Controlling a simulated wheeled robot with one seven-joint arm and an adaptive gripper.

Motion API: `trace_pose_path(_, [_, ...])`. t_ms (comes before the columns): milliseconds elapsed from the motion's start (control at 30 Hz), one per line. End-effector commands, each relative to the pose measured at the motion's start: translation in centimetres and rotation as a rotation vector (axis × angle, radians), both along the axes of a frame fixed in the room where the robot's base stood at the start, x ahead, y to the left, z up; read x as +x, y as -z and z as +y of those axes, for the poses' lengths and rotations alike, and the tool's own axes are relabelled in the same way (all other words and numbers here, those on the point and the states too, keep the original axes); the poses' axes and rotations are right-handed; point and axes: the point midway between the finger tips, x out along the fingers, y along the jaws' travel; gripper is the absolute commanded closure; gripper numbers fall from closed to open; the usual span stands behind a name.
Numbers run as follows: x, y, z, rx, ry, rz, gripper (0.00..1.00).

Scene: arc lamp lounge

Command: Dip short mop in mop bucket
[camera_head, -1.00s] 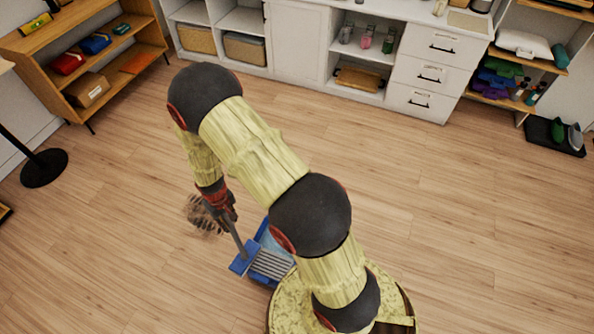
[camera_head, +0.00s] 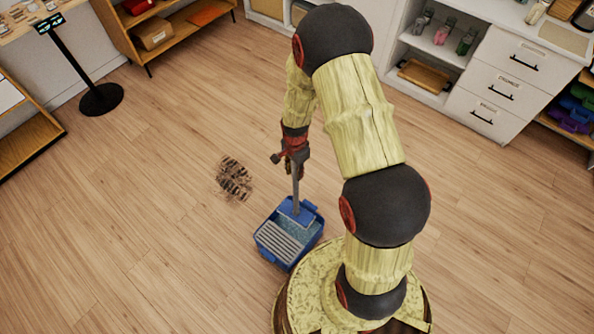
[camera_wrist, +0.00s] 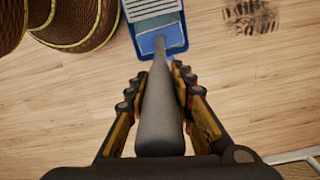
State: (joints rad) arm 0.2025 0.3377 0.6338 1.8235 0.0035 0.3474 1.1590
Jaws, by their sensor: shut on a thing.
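The short mop has a grey handle (camera_head: 296,190) and a flat blue head (camera_head: 297,211). My gripper (camera_head: 294,158) is shut on the handle, which hangs nearly upright; the wrist view shows the fingers (camera_wrist: 158,75) on both sides of it. The blue mop bucket (camera_head: 272,257) stands on the floor, with a grey ribbed wringer (camera_head: 278,242) at its near end and light blue water (camera_head: 301,232) beside it. The mop head is at the far end of the bucket, over the water part. I cannot tell whether it touches the water.
A dark dirty patch (camera_head: 234,180) lies on the wood floor left of the bucket. A post with a round black base (camera_head: 101,99) and wooden shelves (camera_head: 165,35) stand at the back left. White cabinets (camera_head: 490,90) line the back right. The floor between is clear.

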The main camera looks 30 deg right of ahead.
Motion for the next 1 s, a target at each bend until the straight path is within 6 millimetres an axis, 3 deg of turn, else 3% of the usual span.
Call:
trace_pose_path(267, [-0.1,0.6,-0.5,0.0,0.08,0.0,1.0])
trace_pose_path(1000, [-0.2,8.5,-0.5,0.0,0.076,0.0,1.0])
